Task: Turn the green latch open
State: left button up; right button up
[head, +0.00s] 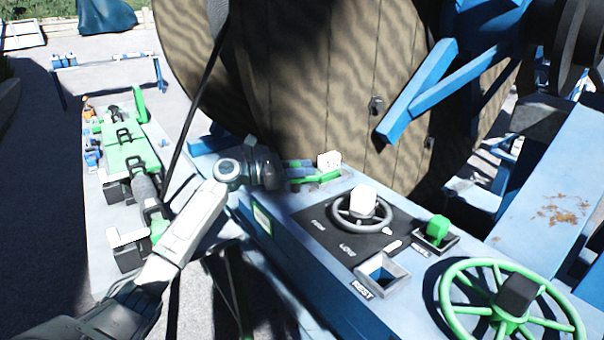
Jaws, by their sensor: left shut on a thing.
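The green latch (320,178) is a low green bar on the blue console's left end, beside a small white block (329,160). My left arm reaches in from the lower left. My left gripper (298,171) is at the latch's left end and is shut on it. The fingertips are small and partly merge with the green part, so the exact grip is hard to see. My right gripper is out of view.
The console (290,245) carries a grey handwheel (361,210), a green knob (438,230), a square socket (383,273) and a green handwheel (512,305). A large wooden reel (310,80) stands close behind. A bench (115,205) with green tools lies left.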

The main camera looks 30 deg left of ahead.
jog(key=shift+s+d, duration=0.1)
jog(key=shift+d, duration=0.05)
pick_arm(q)
jog(key=o, duration=1)
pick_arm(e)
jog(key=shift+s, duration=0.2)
pick_arm(q)
jog(key=shift+s+a+f, duration=0.15)
jog(key=shift+s+a, duration=0.25)
jog(key=b+v, duration=0.3)
jog(key=v, duration=0.5)
jog(key=shift+s+a+b, duration=0.45)
jog(key=shift+b, duration=0.05)
jog(key=shift+s+a, duration=0.15)
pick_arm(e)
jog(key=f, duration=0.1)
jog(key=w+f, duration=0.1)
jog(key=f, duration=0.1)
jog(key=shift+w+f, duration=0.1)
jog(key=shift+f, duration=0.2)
